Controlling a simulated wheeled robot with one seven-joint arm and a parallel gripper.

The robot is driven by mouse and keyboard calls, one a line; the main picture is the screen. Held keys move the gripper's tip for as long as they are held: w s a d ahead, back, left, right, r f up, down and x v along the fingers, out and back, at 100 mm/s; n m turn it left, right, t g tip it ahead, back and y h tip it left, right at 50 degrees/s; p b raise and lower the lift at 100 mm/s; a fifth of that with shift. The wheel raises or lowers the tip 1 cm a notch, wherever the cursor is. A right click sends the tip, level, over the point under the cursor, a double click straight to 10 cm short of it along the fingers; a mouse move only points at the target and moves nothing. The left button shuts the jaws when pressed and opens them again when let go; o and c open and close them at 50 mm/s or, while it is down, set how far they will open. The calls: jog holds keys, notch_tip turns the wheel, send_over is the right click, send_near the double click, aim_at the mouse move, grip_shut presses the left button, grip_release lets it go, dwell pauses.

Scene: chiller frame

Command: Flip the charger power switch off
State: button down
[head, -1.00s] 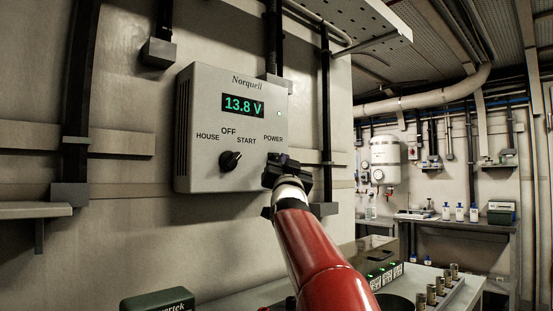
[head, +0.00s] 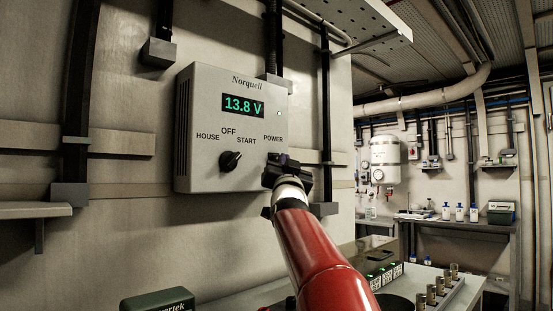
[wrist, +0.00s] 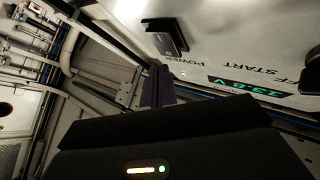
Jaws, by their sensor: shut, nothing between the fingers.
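The charger is a pale grey wall box (head: 205,165) marked Norquell. Its display (head: 243,105) is lit with 13.8 V, and a small green light (head: 279,113) glows beside it. A black knob (head: 230,161) sits under the HOUSE, OFF and START labels. My gripper (head: 277,164) is just below the POWER label and covers the power switch in the head view. In the wrist view the charger appears turned over, and the black power switch (wrist: 165,37) shows by POWER. My shut, empty fingers (wrist: 157,87) are near the switch; I cannot tell whether they touch it.
A bench with green-lit units (head: 385,274) and several metal cylinders (head: 443,284) lies below right. A dark green case (head: 158,301) is at the bottom. A black vertical conduit (head: 326,110) runs right of the charger. A wall shelf (head: 35,210) is at left.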

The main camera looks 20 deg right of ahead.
jog(key=shift+w+a, duration=0.15)
jog(key=shift+w, duration=0.25)
jog(key=shift+w+a, duration=0.1)
jog(key=shift+w, duration=0.2)
dwell(0.7)
jog(key=shift+s+d+b, duration=0.25)
jog(key=shift+s+b, duration=0.4)
jog(key=shift+s, duration=0.1)
jog(key=s+b, duration=0.1)
jog(key=s+d+b, duration=0.1)
jog(key=s+b, duration=0.2)
jog(key=shift+s+d+f+b, duration=0.3)
jog(key=shift+s+d+b, duration=0.05)
jog(key=shift+b, duration=0.05)
